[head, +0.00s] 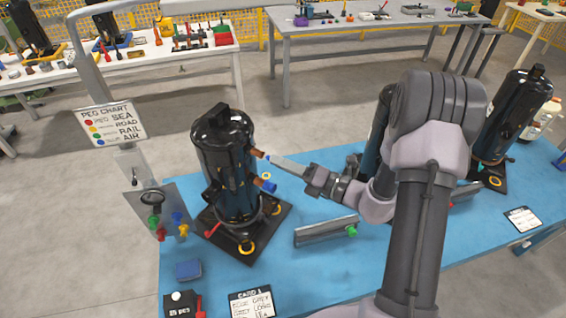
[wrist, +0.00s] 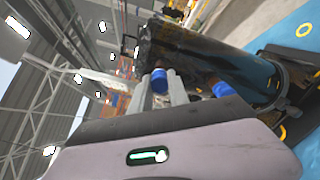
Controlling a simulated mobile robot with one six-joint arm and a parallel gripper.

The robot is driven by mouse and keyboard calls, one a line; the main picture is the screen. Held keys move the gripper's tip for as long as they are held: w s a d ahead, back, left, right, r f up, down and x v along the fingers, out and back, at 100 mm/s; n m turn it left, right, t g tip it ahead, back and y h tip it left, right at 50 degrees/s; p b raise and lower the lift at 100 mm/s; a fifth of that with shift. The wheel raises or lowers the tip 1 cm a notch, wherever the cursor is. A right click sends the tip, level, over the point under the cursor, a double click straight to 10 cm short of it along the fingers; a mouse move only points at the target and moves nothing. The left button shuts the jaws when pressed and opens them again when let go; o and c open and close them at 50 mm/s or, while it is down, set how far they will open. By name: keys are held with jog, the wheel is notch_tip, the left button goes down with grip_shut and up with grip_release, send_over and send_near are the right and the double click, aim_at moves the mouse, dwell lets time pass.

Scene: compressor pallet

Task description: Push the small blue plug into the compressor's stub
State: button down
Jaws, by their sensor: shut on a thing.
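The black compressor (head: 226,170) stands upright on its dark base plate at the left of the blue table. Its upper copper stub (head: 257,153) points toward my gripper (head: 272,160). My gripper is shut on the small blue plug (wrist: 159,82), which shows at the fingertips in the wrist view. In the head view the fingertips are right by the upper stub; whether the plug touches or enters it, I cannot tell. A larger blue plug (head: 268,187) sits at the lower stub, and it also shows in the wrist view (wrist: 222,89).
A grey rail-like block (head: 325,231) with a green end lies right of the compressor. A peg chart (head: 112,124) and a panel with coloured pegs (head: 160,212) stand at left. A blue block (head: 188,270) and a card (head: 252,303) lie in front. Another compressor (head: 512,115) stands at right.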

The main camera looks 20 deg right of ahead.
jog(key=shift+p+x, duration=0.3)
jog(key=shift+x, duration=1.1)
dwell(0.8)
jog(key=c, duration=1.2)
grip_release()
jog(key=shift+d, duration=0.1)
